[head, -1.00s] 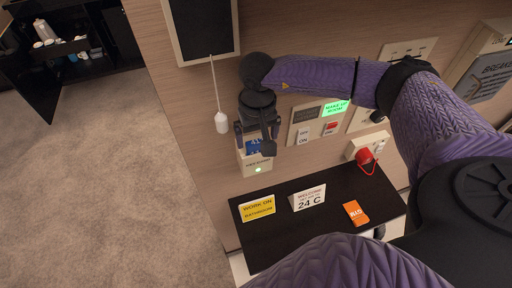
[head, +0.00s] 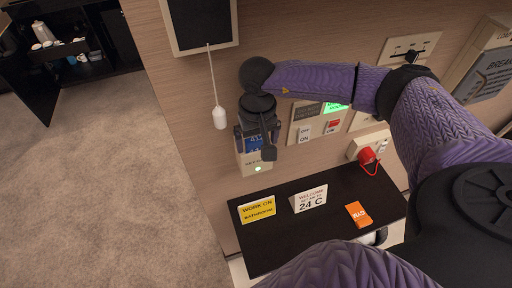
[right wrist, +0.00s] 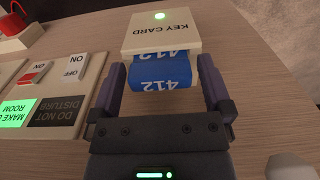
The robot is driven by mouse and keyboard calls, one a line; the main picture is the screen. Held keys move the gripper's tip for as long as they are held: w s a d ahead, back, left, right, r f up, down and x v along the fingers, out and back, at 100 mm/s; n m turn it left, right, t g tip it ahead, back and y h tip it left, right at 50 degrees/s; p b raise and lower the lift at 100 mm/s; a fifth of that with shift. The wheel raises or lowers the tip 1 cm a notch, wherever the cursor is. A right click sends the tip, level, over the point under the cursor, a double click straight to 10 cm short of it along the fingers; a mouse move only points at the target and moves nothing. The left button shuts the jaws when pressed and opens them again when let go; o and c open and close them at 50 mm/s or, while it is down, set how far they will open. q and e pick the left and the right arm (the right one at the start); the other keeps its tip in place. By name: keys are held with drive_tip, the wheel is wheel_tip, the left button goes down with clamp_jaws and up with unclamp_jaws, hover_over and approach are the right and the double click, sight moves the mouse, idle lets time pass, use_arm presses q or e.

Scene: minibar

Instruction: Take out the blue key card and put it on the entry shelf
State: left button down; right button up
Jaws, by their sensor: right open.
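The blue key card (head: 254,144), marked 412, stands in the slot of the white key card holder (head: 258,162) on the wall. In the right wrist view the card (right wrist: 164,73) sticks out of the holder (right wrist: 160,33) towards me. My right gripper (head: 255,150) is open, with one finger on each side of the card. In the right wrist view gaps show between the card and both fingers of the gripper (right wrist: 161,72). The black entry shelf (head: 290,232) is below the holder. My left gripper is not in view.
The shelf carries a yellow sign (head: 257,209), a white 24 C sign (head: 308,199) and an orange card (head: 358,214). Its front left part is bare. A red plug (head: 367,157), switches (head: 318,129) and a hanging white pull (head: 220,117) are near my right gripper.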

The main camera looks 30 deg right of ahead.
idle(0.7)
drive_tip(key=shift+c, duration=0.3)
clamp_jaws()
drive_tip(key=shift+r+p, duration=1.75)
drive_tip(key=shift+r, duration=1.3)
drive_tip(key=shift+r+p, duration=0.6)
drive_tip(key=shift+r, duration=0.4)
